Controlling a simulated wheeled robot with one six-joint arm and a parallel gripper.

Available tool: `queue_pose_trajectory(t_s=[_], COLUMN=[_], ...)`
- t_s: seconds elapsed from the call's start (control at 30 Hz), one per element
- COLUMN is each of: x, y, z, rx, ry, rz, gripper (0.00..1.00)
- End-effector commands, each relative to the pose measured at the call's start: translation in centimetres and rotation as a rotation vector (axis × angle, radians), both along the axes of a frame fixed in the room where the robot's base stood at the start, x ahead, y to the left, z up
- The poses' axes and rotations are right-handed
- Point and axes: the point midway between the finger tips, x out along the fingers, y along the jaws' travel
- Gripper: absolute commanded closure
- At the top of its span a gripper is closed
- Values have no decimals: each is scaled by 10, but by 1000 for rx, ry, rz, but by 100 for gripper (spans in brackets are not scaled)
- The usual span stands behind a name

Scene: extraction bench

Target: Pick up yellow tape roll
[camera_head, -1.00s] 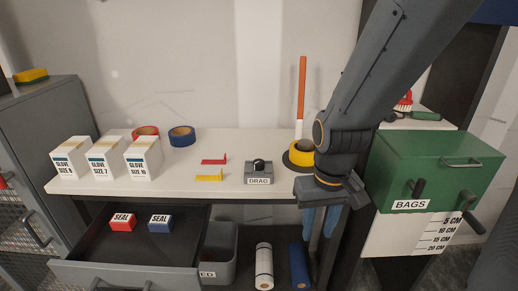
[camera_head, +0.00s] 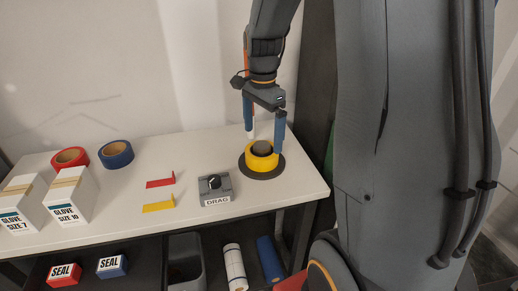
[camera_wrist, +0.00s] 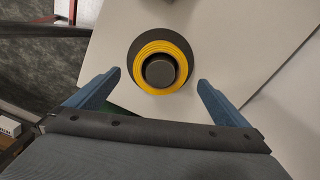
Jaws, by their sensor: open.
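The yellow tape roll (camera_head: 262,158) sits around a dark post on a round dark base (camera_head: 264,174) near the right end of the white bench. In the wrist view the yellow tape roll (camera_wrist: 162,48) lies ahead of and between the open fingertips of my gripper (camera_wrist: 158,80). Nothing is held between the fingers. I cannot tell whether a finger touches the roll.
A red roll (camera_head: 70,159) and a blue roll (camera_head: 117,154) lie at the back left of the bench (camera_head: 130,215). A grey DRAG knob box (camera_head: 214,190) stands left of the yellow roll, with a red tag (camera_head: 160,182) and yellow tag (camera_head: 158,206) beyond it. Glove boxes (camera_head: 70,197) stand at left.

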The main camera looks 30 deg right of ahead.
Motion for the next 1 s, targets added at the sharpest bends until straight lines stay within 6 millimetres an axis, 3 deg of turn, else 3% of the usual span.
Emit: queue_pose_trajectory(t_s=[0.6,0.93,1.0], x=[0,1,1], y=[1,0,0], z=[-65,-71,-71], rx=[1,0,0], ry=[2,-1,-1], rz=[9,7,7], gripper=[0,0,10])
